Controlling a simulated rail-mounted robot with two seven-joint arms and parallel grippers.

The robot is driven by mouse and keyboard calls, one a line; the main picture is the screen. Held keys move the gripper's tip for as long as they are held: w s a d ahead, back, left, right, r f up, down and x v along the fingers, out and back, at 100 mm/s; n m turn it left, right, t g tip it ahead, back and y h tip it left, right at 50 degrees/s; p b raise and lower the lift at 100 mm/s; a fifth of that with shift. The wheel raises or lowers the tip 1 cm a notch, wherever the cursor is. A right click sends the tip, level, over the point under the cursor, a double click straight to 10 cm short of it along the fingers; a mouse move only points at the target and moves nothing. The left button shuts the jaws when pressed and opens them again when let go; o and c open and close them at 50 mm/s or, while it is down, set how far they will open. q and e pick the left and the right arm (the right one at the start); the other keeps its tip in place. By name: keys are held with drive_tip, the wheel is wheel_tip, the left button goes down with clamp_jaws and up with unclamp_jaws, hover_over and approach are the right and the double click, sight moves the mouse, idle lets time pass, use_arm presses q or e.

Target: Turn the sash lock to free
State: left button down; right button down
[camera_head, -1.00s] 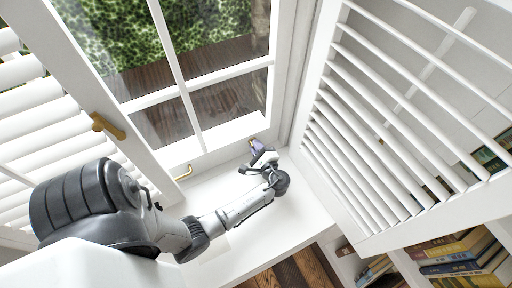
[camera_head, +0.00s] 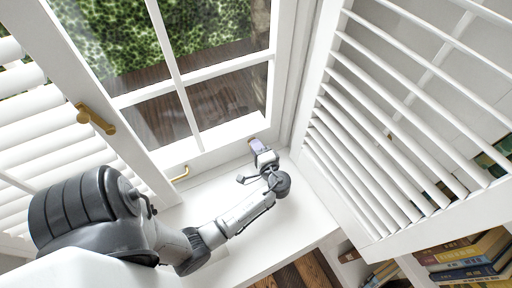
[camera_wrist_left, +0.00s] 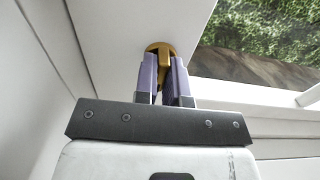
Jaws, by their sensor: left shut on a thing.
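The brass sash lock (camera_wrist_left: 158,47) shows in the left wrist view, its round base on the white window frame and its lever reaching down between my purple finger pads. My left gripper (camera_wrist_left: 166,82) is shut on that lever. The fingers cover part of it. In the head view only a small bit of the brass lock (camera_head: 252,139) shows at the window's lower right, and my left gripper (camera_head: 259,147) is right at it. My right gripper is in neither view.
A brass handle (camera_head: 181,173) sits on the lower window frame to the left. Another brass handle (camera_head: 95,118) is on the frame further left. The white louvred shutter (camera_head: 365,150) stands close on the right. The white sill (camera_head: 290,215) is clear. Books (camera_head: 465,255) are at lower right.

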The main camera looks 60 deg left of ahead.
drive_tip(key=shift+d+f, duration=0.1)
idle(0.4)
use_arm(q)
drive_tip(key=c, duration=1.2)
unclamp_jaws()
drive_tip(key=shift+d, duration=0.1)
